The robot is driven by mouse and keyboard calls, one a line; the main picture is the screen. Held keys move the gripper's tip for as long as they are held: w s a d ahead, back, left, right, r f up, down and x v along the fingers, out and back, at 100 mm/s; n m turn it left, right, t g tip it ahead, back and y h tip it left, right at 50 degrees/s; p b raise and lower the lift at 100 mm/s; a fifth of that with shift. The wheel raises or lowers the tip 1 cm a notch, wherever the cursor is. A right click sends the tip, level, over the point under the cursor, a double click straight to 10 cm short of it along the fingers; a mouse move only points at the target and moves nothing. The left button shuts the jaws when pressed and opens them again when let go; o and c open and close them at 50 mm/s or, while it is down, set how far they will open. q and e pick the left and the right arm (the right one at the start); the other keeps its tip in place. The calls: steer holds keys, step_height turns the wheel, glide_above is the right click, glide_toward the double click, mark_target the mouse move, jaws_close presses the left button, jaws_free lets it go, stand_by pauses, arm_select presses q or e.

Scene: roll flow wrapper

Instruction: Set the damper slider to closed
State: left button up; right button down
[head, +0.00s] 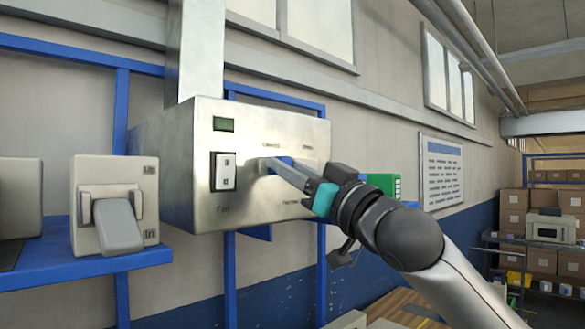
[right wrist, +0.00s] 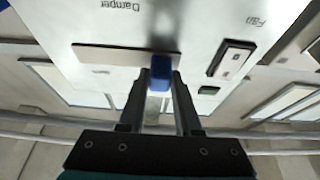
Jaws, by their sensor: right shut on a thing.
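The steel control box (head: 180,170) hangs on the wall with a damper slot across its front. The damper slider's blue knob (head: 285,160) is near the left end of that slot. My right gripper (head: 275,165) reaches in from the right and is shut on the knob. In the right wrist view, which is upside down, the blue knob (right wrist: 161,76) sits between the fingertips, near the right end of the slot (right wrist: 110,57). Small labels stand above the slot in the head view, too blurred to read surely. My left gripper is not in view.
A black-framed fan switch (head: 223,171) and a small green display (head: 223,124) are left of the slot. A beige lever unit (head: 115,205) stands on a blue shelf (head: 60,262) further left. A green box (head: 383,184) shows behind my right wrist.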

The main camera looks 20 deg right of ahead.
steer(key=shift+a+f, duration=0.1)
steer(key=shift+a, duration=0.1)
steer(key=c, duration=1)
jaws_free()
steer(key=shift+o, duration=2)
steer(key=shift+a, duration=0.1)
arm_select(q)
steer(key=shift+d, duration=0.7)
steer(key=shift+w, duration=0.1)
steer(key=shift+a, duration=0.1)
arm_select(e)
steer(key=shift+s, duration=0.1)
